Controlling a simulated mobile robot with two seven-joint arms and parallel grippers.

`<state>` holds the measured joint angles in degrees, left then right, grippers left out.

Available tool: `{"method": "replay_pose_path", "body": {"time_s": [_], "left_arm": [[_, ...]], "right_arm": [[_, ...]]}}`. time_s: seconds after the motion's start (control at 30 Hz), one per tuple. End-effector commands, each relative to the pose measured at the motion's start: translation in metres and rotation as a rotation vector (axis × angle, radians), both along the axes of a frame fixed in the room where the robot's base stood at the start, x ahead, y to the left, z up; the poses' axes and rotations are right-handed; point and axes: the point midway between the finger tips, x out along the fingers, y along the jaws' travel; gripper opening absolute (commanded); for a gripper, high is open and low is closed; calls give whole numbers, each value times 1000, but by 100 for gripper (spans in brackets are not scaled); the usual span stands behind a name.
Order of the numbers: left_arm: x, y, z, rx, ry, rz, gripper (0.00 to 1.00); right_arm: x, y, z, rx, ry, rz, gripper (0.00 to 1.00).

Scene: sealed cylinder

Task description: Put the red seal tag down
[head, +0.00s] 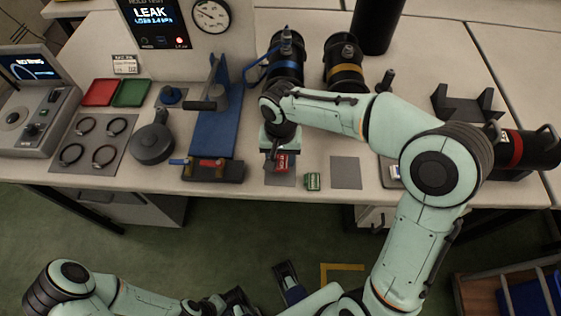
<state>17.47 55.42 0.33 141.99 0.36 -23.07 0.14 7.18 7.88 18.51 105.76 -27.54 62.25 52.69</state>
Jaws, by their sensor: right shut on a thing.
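The red seal tag (281,164) is a small red block with pale lettering. It is at the tip of my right gripper (279,152), which points down and is shut on it. The tag is over a grey square mat (286,182) near the bench's front edge; I cannot tell whether it touches the mat. A green tag (312,181) lies just right of that mat. My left gripper (237,302) is low at the bottom edge, away from the bench, and its fingers are not clear.
A second grey square (346,173) lies bare on the right. Red (99,92) and green (132,93) trays lie farther left.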

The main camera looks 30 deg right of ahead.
Motion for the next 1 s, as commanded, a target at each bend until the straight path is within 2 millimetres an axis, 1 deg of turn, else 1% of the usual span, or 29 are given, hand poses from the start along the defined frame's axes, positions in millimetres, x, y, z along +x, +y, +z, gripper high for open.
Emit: {"method": "replay_pose_path", "body": {"time_s": [0.03,0.1,0.17,0.43,0.57,0.6,0.63,0.67,0.9,1.0], "left_arm": [[0,0,-2,1,-2,1,0],[1,0,-4,1,-5,2,0],[2,0,-4,2,-7,2,0],[2,0,-4,1,-7,1,0],[2,0,-7,2,-10,2,0],[2,0,-6,2,-10,2,0],[2,0,-6,2,-10,2,0],[2,0,-6,2,-10,2,0],[2,0,-6,1,-9,2,0],[2,0,-3,1,-7,1,0]], "right_arm": [[-1,0,-11,0,6,0,18],[-1,0,-22,-1,6,1,18],[-1,0,-28,0,4,1,18],[0,0,-30,0,1,0,18],[0,0,-34,0,1,1,18],[0,0,-33,0,1,1,60],[0,0,-32,0,1,1,69],[0,0,-32,0,1,1,72],[0,0,-32,0,1,0,72],[0,0,-29,-1,1,0,72]]}}
